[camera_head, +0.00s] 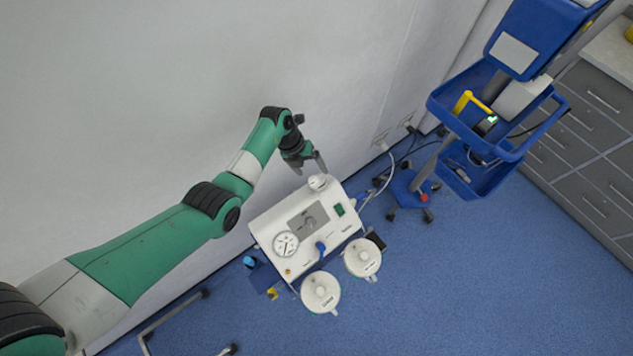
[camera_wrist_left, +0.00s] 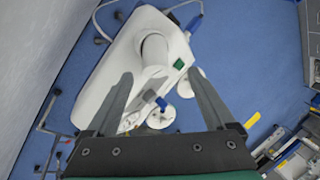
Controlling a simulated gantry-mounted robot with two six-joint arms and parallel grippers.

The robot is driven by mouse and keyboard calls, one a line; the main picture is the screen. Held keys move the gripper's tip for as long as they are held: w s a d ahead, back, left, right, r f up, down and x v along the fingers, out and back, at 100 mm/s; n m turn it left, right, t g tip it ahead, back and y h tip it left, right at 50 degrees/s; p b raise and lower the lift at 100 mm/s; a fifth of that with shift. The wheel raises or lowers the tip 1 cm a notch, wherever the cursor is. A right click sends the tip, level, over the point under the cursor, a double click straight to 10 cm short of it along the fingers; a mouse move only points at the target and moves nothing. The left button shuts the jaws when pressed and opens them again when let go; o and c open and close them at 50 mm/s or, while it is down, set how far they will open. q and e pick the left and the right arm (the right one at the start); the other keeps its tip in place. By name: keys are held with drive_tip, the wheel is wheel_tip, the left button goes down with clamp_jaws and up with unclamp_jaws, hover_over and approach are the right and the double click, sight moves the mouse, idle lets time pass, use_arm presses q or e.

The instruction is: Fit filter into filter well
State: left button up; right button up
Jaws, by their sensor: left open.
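A white suction unit (camera_head: 268,229) with a gauge and a green switch stands below my left arm. A white round cap-like piece (camera_head: 318,182), which looks like the filter, sits on its top at the far corner. In the left wrist view this piece (camera_wrist_left: 155,48) shows as a short white cylinder. My left gripper (camera_head: 309,167) is open and empty just above and beyond it. In the left wrist view the open fingers (camera_wrist_left: 159,75) point toward the cylinder, one on each side in the picture. I cannot tell whether the piece is seated; no separate well shows.
Two white-lidded canisters (camera_head: 320,292) (camera_head: 363,257) stand at the unit's front. A blue trolley (camera_head: 470,125) with trays is at the upper right, with cables on the floor near it. Grey drawers (camera_head: 590,130) line the right edge. A wall (camera_head: 120,110) is close on the left.

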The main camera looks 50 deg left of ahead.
sight(314, 178)
use_arm(q)
drive_tip(key=shift+w+d+f, duration=0.1)
drive_tip(key=shift+f, duration=0.3)
drive_tip(key=b+x, duration=0.2)
drive_tip(key=x, duration=0.1)
drive_tip(key=b+x, duration=0.1)
drive_tip(key=x, duration=0.1)
drive_tip(key=shift+s+a+f, duration=0.15)
drive_tip(key=shift+s+a, duration=0.2)
drive_tip(key=shift+s, duration=0.05)
drive_tip(key=shift+d+f, duration=0.1)
drive_tip(key=shift+f, duration=0.05)
drive_tip(key=shift+w, duration=0.1)
clamp_jaws()
